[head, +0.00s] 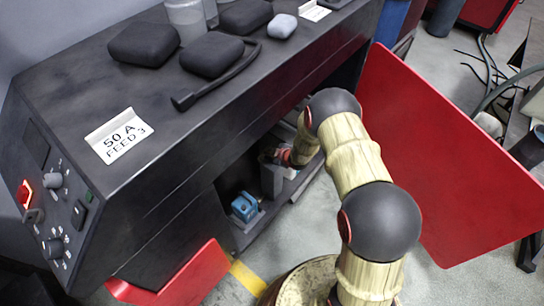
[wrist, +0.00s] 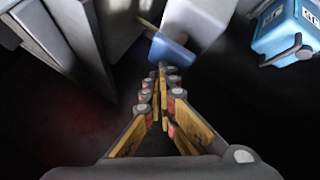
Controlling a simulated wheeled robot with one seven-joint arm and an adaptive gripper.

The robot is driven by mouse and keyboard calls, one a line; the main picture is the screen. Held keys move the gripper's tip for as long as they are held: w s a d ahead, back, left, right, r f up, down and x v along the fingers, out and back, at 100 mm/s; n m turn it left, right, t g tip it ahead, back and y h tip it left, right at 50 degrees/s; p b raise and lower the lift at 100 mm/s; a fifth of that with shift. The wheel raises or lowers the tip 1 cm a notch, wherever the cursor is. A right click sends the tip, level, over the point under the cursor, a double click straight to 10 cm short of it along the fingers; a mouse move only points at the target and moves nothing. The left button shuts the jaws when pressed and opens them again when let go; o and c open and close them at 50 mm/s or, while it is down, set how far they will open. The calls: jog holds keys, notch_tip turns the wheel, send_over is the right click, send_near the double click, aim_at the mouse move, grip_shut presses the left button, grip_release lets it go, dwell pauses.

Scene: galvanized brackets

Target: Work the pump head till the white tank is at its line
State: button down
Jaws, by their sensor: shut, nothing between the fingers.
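My gripper (wrist: 166,72) is shut and empty, its fingertips close together. In the wrist view a plain blue block (wrist: 172,52), perhaps the pump head, is just beyond the fingertips; I cannot tell whether they touch. A pale grey-white body (wrist: 203,18), perhaps the white tank, stands right behind it. Its line and level cannot be made out. In the head view my gripper (head: 268,157) reaches into the open lower bay of the black cabinet, above a grey box-like part (head: 272,182). The pump head cannot be made out there.
A blue box (head: 245,207) stands on the bay floor left of the grey part; it also shows in the wrist view (wrist: 288,32). The black cabinet (head: 150,190) overhangs the bay. A large red panel (head: 430,150) stands right of my arm, and another red panel (head: 180,280) lower left.

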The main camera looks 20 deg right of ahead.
jog(key=shift+s+f+b, duration=0.1)
jog(key=shift+f+b, duration=0.3)
jog(key=shift+f, duration=0.7)
dwell(0.7)
dwell(0.4)
jog(key=shift+r+p, duration=1.1)
jog(key=shift+r, duration=0.65)
jog(key=shift+r+p, duration=1.7)
jog(key=shift+r, duration=0.9)
jog(key=shift+f, duration=0.1)
